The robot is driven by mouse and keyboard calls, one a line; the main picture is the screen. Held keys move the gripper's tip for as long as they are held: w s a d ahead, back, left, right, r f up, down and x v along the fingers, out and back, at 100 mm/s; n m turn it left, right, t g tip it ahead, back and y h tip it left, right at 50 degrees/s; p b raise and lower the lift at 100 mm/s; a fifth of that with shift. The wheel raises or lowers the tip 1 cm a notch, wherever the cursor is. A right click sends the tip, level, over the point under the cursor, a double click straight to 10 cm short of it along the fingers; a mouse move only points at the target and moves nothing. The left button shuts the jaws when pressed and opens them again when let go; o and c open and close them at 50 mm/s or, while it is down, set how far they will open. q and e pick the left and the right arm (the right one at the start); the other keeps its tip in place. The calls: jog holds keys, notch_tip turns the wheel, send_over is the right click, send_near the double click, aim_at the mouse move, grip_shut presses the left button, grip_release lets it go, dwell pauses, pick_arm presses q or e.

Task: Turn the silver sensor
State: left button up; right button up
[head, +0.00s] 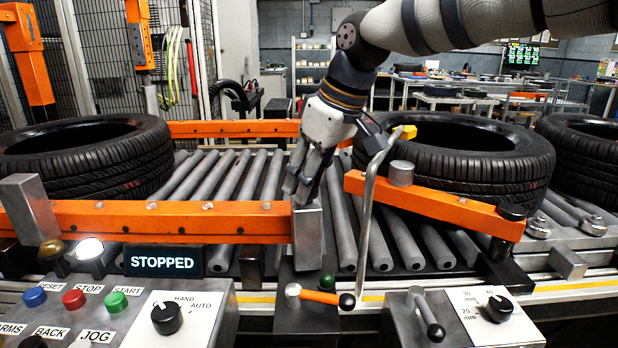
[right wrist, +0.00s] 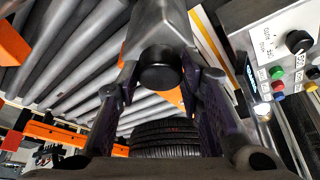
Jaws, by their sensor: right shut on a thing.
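The silver sensor (head: 308,240) is a grey metal block at the right end of the front orange rail, above the roller conveyor. In the right wrist view the sensor (right wrist: 158,30) shows a round black face towards me. My right gripper (head: 307,188) comes down from above and is shut on the sensor's upper part. In the right wrist view the gripper's two fingers (right wrist: 160,80) lie on either side of it. The fingers hide part of the block's top in the head view. My left gripper is not in view.
A bent metal rod (head: 368,215) stands close right of the gripper, beside an angled orange arm (head: 440,206). Tyres lie left (head: 85,155) and right (head: 465,160) on the rollers. The front rail (head: 170,221) carries another silver block (head: 28,210). A display (head: 162,261) reads STOPPED.

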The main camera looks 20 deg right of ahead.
jog(key=o, duration=1.2)
jog(key=shift+c, duration=0.2)
jog(key=v, duration=1.2)
jog(key=shift+w, duration=0.15)
